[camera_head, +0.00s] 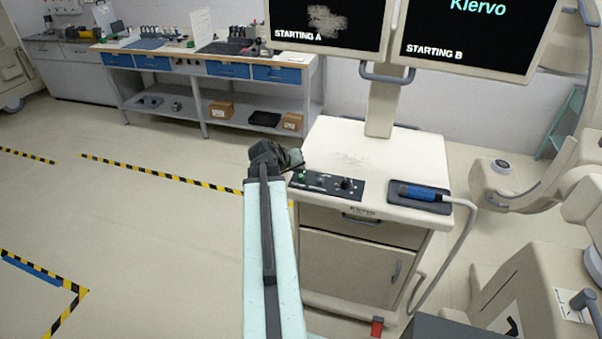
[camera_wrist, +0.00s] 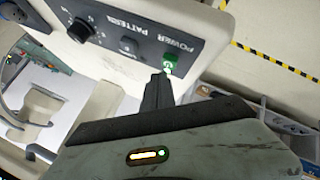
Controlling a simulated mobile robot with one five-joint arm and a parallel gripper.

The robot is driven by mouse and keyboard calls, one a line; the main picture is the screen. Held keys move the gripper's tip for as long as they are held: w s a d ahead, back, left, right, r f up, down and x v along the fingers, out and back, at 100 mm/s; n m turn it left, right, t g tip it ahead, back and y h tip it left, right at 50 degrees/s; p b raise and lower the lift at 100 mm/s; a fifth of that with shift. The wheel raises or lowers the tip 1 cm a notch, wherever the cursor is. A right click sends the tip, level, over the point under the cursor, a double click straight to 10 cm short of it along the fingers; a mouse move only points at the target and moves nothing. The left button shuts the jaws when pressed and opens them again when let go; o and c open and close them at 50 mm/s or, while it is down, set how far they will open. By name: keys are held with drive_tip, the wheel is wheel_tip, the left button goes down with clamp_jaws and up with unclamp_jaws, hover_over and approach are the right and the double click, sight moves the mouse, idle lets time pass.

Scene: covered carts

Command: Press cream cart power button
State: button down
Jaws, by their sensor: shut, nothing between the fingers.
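The cream cart (camera_head: 345,262) stands in the middle of the head view, with a black control panel (camera_head: 330,185) at its top left. The green power button (camera_wrist: 170,62) is lit on the panel under the word POWER in the wrist view; it also shows as a small green spot in the head view (camera_head: 302,176). My gripper (camera_wrist: 160,78) is shut and empty. Its fingertips are right at the green button in the wrist view; I cannot tell if they touch it. In the head view my gripper (camera_head: 290,160) is at the panel's left end.
Two screens (camera_head: 330,22) on the cart's post read STARTING A and STARTING B (camera_head: 470,40). A blue-handled probe (camera_head: 422,192) lies on a dark pad at the cart's right. A workbench (camera_head: 210,75) stands behind. The floor at left is clear.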

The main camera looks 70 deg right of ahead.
sight(299, 177)
wheel_tip(299, 177, up, 6)
drive_tip(key=p, duration=0.6)
drive_tip(key=shift+w, duration=0.1)
